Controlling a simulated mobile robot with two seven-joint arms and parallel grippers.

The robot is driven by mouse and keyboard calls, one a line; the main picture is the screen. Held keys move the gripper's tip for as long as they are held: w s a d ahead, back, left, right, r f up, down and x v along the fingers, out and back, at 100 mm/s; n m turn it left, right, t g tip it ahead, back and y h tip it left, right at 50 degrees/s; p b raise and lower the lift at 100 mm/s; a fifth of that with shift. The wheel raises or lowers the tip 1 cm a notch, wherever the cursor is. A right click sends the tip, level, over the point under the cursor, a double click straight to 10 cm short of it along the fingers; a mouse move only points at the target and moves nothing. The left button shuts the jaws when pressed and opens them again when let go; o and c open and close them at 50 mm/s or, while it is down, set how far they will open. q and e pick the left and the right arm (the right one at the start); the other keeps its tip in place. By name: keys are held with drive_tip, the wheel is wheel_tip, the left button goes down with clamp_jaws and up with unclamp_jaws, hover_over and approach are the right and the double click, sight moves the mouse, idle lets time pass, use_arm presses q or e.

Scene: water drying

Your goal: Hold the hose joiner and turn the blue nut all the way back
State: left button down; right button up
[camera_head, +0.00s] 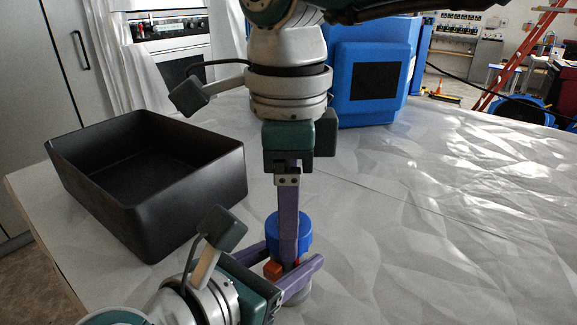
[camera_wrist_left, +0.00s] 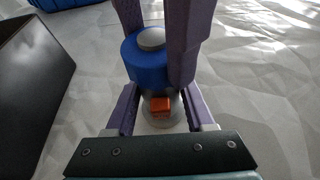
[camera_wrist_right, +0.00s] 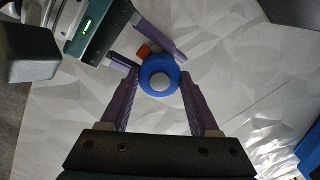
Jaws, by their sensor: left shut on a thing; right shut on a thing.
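The hose joiner stands upright on the covered table, with a grey body (camera_wrist_left: 165,119) and a small orange block (camera_wrist_left: 161,105) on its side. The blue nut (camera_head: 291,236) sits around its upper part, and a grey end pokes out of the nut's top (camera_wrist_right: 160,82). My left gripper (camera_head: 294,272) comes in low from the left and is shut on the joiner's body below the nut. My right gripper (camera_wrist_right: 159,84) comes down from above and is shut on the blue nut. Its fingers hide part of the nut in the head view.
An open black bin (camera_head: 146,185) stands on the table at the left. A blue box with a black panel (camera_head: 372,80) stands at the back. The table's right side is clear, with a thin line across the cover.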

drive_tip(key=shift+n, duration=0.8)
drive_tip(key=o, duration=1.4)
wheel_tip(320, 180, up, 12)
drive_tip(key=shift+r, duration=0.1)
use_arm(q)
drive_tip(key=shift+c, duration=0.9)
unclamp_jaws()
